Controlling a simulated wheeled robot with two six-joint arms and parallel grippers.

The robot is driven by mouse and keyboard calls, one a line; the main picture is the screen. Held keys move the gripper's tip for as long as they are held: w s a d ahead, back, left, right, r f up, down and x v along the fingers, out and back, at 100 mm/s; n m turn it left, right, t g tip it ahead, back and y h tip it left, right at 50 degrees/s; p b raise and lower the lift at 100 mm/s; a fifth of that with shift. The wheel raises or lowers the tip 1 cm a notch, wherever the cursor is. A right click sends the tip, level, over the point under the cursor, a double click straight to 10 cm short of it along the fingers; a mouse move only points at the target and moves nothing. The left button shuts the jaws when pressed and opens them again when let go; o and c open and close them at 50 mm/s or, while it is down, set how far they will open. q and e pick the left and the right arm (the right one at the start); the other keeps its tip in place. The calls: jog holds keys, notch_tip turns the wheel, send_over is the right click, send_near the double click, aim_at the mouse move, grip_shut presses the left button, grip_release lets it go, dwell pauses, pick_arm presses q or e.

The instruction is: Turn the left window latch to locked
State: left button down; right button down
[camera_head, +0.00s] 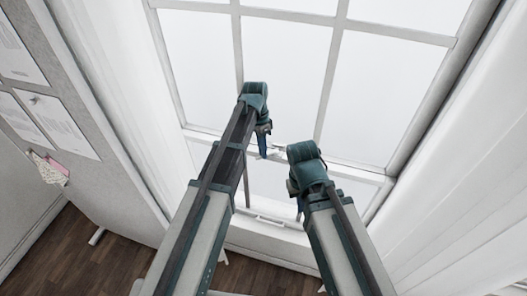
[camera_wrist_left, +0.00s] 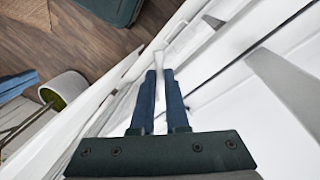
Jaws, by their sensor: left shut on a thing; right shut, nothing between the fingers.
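The window (camera_head: 285,80) fills the middle of the head view. My left gripper (camera_head: 262,151) is at the window's lower cross rail. A small white latch (camera_head: 275,152) shows beside its fingertips, partly hidden. In the left wrist view my left gripper (camera_wrist_left: 160,73) has its two blue fingers close together, with a narrow white latch handle (camera_wrist_left: 158,53) at their tips. It is shut on this handle. Which way the latch is turned cannot be told. My right gripper (camera_head: 299,210) is shut and empty, low in front of the window and mostly hidden by its own arm.
White curtains (camera_head: 455,190) hang at the right, with another white curtain (camera_head: 112,90) at the left. A grey pin board (camera_head: 95,150) with papers stands at the left. A plant pot (camera_wrist_left: 62,90) shows below in the left wrist view.

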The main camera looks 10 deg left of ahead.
pick_arm(q)
jog(key=shift+w, duration=0.1)
dwell(0.5)
jog(key=c, duration=0.9)
grip_release()
jog(key=r+p, duration=0.5)
jog(key=w+a+r+p, duration=0.1)
jog(key=r+p, duration=0.1)
jog(key=shift+w+r, duration=0.1)
jog(key=shift+r, duration=0.1)
jog(key=shift+f, duration=0.1)
jog(key=s+d+f+n+b, duration=0.1)
jog(key=s+f+n+b, duration=0.1)
jog(key=s+f+b, duration=0.2)
jog(key=s+d+f+n+t+y+b, duration=0.1)
jog(key=s+f+b, duration=0.4)
jog(key=s, duration=0.5)
jog(key=s+d+f+n+y+b, duration=0.1)
jog(key=s+f+n+b, duration=0.3)
jog(key=s, duration=0.3)
jog(key=shift+s+f+t+b, duration=0.15)
jog(key=shift+f+t+b, duration=0.15)
jog(key=shift+f+b, duration=0.5)
